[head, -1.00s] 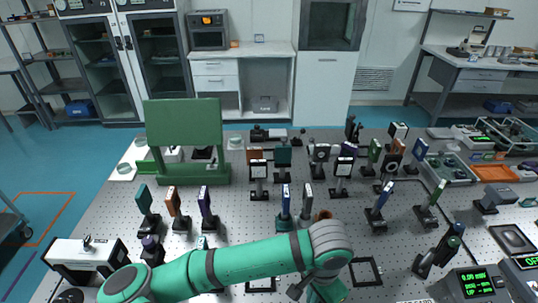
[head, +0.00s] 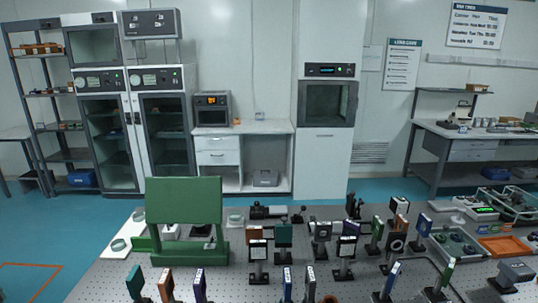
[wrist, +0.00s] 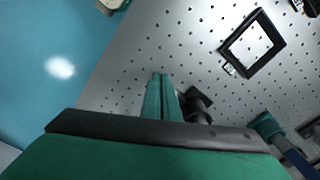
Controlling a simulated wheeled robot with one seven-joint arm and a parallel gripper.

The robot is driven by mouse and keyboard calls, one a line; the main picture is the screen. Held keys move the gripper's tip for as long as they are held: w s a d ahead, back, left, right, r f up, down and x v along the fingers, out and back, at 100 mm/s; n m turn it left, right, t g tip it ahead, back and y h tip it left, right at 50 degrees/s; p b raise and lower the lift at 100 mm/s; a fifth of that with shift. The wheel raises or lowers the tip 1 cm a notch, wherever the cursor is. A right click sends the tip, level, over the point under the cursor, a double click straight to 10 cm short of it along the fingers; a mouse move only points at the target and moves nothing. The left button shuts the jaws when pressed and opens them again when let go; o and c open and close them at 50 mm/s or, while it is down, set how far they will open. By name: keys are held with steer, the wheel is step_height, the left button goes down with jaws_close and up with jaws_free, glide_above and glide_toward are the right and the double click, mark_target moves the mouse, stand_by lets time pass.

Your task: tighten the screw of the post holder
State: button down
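My gripper (wrist: 161,82) shows in the wrist view, its two green fingers side by side with almost no gap between them. I see nothing held between them. Just right of the fingers is a black part (wrist: 198,105), which looks like a post holder on the perforated table; I cannot tell whether the fingers touch it. Its screw cannot be made out. In the head view, several post-mounted optics stand on the optical table (head: 240,284), such as a black-framed one (head: 258,249). My arm and gripper are out of the head view.
A black square frame (wrist: 252,44) lies on the table in the wrist view. A teal-topped mount (wrist: 266,126) stands at lower right. The table edge and blue floor (wrist: 50,60) are at left. A green panel (head: 184,215) stands at the table's far left in the head view.

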steer(key=shift+s, duration=0.1)
steer(key=shift+s+a, duration=0.15)
step_height(320, 180, up, 6)
stand_by(0.5)
